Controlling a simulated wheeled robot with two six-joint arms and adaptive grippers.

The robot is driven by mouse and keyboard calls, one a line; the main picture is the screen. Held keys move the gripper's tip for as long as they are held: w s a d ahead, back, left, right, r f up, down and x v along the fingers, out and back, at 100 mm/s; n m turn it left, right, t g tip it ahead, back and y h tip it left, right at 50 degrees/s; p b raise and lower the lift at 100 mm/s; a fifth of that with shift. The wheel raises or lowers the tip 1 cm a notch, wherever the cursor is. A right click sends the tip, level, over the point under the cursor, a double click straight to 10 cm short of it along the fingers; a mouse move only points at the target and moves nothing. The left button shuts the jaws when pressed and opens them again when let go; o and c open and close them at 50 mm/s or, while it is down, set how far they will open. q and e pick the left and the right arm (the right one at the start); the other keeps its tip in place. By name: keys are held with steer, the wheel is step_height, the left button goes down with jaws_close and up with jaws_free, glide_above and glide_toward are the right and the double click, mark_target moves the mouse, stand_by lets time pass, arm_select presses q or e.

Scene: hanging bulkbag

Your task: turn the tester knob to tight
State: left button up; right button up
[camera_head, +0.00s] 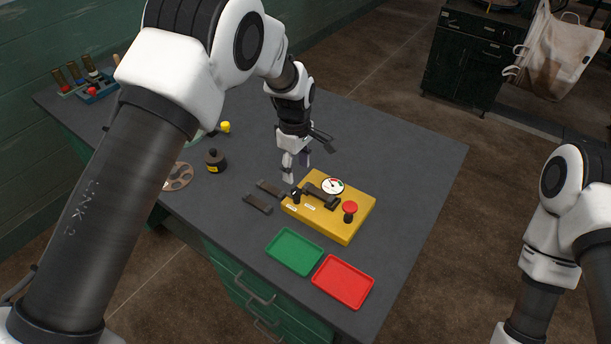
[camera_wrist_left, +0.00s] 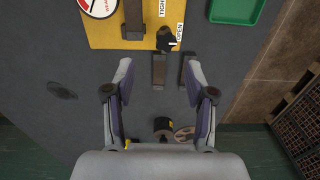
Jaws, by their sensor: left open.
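The yellow tester box (camera_head: 345,229) sits on the dark table, with a round gauge (camera_head: 333,185), a black clamp bar and a red button on top. Its small black knob (camera_head: 296,194) is at the left end. In the left wrist view the knob (camera_wrist_left: 164,40) sits at the box edge beside the labels TIGHT and OPEN; its white mark appears near OPEN. My left gripper (camera_head: 295,168) is open and empty, just behind the box's left end. In the left wrist view its fingertips (camera_wrist_left: 158,70) are apart, short of the knob. My right gripper is out of view.
Two dark strips (camera_head: 257,203) lie left of the box. A green tray (camera_head: 295,251) and a red tray (camera_head: 343,282) lie in front. A dark bottle (camera_head: 215,161) and a reel (camera_head: 178,177) stand farther left. The table's right side is clear.

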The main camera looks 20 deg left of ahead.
mark_target(296, 189)
arm_select(q)
steer(key=shift+s+a+f+p, duration=0.2)
steer(key=shift+s+f, duration=0.15)
steer(key=shift+f, duration=0.25)
steer(key=shift+s+a+f+p, duration=0.1)
steer(key=shift+s+f+p, duration=0.1)
steer(key=shift+s+f, duration=0.3)
steer(key=f, duration=0.2)
steer(key=w+f, duration=0.1)
steer(key=f, duration=0.1)
steer(key=shift+w+d+f+p, duration=0.1)
steer(key=shift+d+f+p, duration=0.1)
steer(key=shift+f+p, duration=0.15)
steer(key=shift+s+r, duration=0.1)
steer(key=shift+s, duration=0.1)
jaws_close()
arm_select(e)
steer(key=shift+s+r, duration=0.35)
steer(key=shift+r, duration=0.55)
